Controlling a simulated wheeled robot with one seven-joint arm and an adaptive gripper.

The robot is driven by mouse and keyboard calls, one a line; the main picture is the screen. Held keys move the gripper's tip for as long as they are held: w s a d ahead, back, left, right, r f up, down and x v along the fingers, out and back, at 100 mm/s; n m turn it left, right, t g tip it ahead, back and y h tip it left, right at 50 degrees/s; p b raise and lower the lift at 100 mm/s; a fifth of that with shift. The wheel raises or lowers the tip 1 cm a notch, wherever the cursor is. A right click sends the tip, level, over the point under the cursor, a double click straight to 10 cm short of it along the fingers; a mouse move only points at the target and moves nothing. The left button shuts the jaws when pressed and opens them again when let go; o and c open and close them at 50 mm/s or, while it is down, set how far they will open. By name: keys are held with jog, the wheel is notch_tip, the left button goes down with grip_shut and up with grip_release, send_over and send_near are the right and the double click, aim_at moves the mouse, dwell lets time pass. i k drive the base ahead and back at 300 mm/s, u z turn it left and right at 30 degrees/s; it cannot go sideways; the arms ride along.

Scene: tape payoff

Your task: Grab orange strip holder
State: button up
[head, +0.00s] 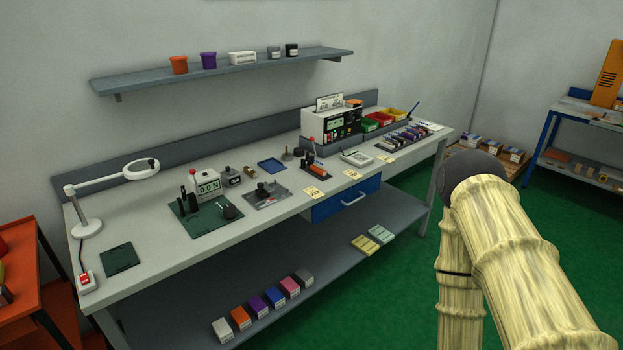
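A small orange piece (311,170) sits on a dark fixture with an upright red-topped lever, near the middle of the workbench (150,270). It is too small to tell for certain whether it is the orange strip holder. Other orange things are an orange cup (179,65) on the wall shelf and an orange-topped box (240,318) on the bench's lower shelf. My arm shows at the right, in front of the bench's right end. My gripper is out of view.
A lamp (88,228), a force gauge reading 0.0 N (207,187), a white box unit (320,122) and colored bins (390,115) stand on the bench. An orange cart (20,300) is at the left. Open green floor (400,300) lies in front of the bench.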

aim_at(319, 170)
jog(key=u, duration=0.6)
jog(key=i, duration=1.65)
jog(key=z, duration=0.3)
